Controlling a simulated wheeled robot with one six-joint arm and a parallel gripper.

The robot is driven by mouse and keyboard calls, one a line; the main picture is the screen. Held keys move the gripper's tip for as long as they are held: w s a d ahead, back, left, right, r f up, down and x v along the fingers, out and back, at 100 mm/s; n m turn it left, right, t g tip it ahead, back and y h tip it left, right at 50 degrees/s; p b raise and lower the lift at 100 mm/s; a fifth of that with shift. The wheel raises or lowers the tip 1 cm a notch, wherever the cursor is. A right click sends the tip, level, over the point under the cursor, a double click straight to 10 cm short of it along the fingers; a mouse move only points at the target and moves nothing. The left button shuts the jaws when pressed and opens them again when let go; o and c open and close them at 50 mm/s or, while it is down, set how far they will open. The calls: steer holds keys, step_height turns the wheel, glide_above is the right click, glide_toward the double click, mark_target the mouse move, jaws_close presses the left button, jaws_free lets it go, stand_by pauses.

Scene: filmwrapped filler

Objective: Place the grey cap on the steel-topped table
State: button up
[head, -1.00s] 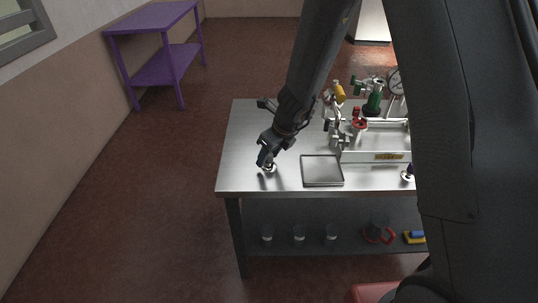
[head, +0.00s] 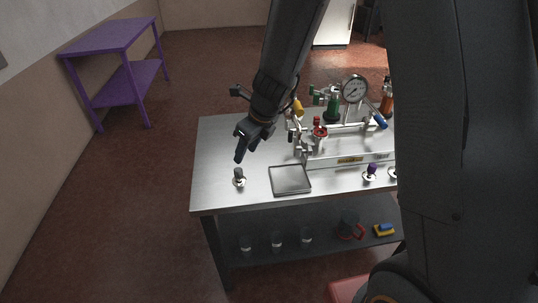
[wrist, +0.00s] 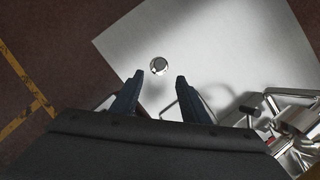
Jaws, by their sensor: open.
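The grey cap (head: 239,174) stands upright on the steel-topped table (head: 212,150), near its left front edge, on a small bright round base. In the wrist view the cap (wrist: 159,66) shows from above as a shiny round shape on the bare steel. My gripper (head: 240,150) is just above the cap and apart from it.
A shallow grey tray (head: 290,180) lies right of the cap. Behind it stand valves and a pressure gauge (head: 355,89). A purple-topped piece (head: 370,172) stands further right. Several clear jars (head: 277,240) are on the lower shelf. A purple table (head: 108,37) stands far left.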

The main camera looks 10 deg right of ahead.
steer(key=s+d+r+n+g+h, duration=0.1)
steer(key=s+d+r+n, duration=0.1)
steer(key=s+d+n, duration=0.5)
steer(key=s+d+r+n+g+h, duration=0.1)
steer(key=s+d+r+n+h, duration=0.1)
steer(key=s+d+n, duration=0.5)
steer(key=s+r+n, duration=0.1)
steer(key=s+n, duration=0.4)
steer(key=n, duration=0.8)
steer(key=shift+s+n, duration=0.25)
steer(key=shift+n, duration=0.05)
